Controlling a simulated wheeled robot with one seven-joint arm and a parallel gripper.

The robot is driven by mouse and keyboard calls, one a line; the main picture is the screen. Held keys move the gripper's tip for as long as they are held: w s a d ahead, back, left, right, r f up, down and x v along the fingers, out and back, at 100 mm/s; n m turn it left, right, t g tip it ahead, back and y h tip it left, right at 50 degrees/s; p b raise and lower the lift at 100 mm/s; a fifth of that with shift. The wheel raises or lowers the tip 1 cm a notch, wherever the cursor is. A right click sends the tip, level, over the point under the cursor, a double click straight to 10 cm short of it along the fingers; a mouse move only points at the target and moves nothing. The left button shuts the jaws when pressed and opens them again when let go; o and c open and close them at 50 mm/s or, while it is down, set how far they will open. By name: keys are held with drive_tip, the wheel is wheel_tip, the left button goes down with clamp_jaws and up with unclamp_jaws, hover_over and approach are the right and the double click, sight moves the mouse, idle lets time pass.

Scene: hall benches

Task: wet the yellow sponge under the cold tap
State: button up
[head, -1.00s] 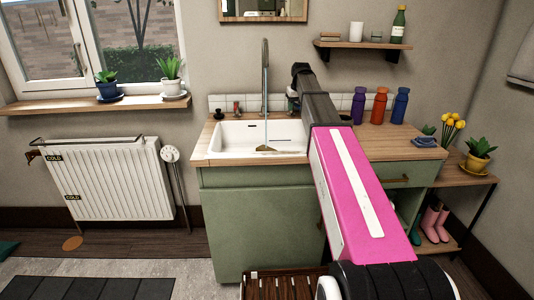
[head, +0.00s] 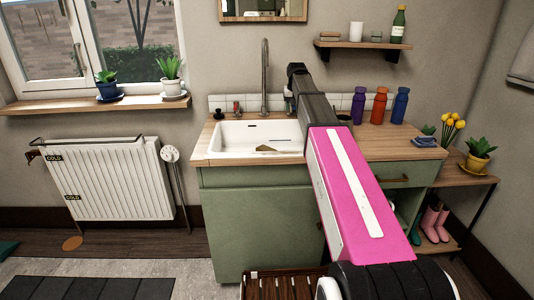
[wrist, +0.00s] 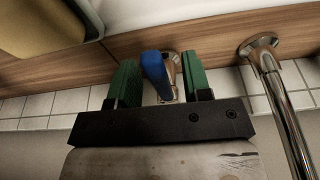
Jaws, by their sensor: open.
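A dull yellow-brown piece, which looks like the sponge (head: 265,149), lies in the white sink (head: 232,137), partly hidden by the sink's front rim. It also seems to show at the upper left of the wrist view (wrist: 45,22). The tall metal spout (head: 265,75) rises behind the sink, with no water stream visible. The blue tap handle (wrist: 155,72) stands between the green fingers of my gripper (wrist: 158,82). The fingers are open, with a gap on each side of the handle. In the head view my arm hides the blue handle.
A red tap handle (head: 236,107) and a black knob-like item (head: 219,115) stand left of the spout. Purple, red and blue bottles (head: 379,106) stand on the counter at right. A shelf (head: 363,45) hangs above them.

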drive_tip(key=shift+d+n, duration=0.2)
drive_tip(key=shift+n, duration=0.2)
drive_tip(key=shift+r, duration=0.1)
drive_tip(key=shift+w+v, duration=0.25)
drive_tip(key=shift+v, duration=0.85)
drive_tip(key=shift+w+v, duration=0.3)
drive_tip(key=shift+v, duration=0.8)
drive_tip(key=shift+w+v, duration=0.25)
drive_tip(key=shift+v, duration=0.85)
drive_tip(key=shift+r, duration=0.2)
drive_tip(key=shift+s, duration=0.15)
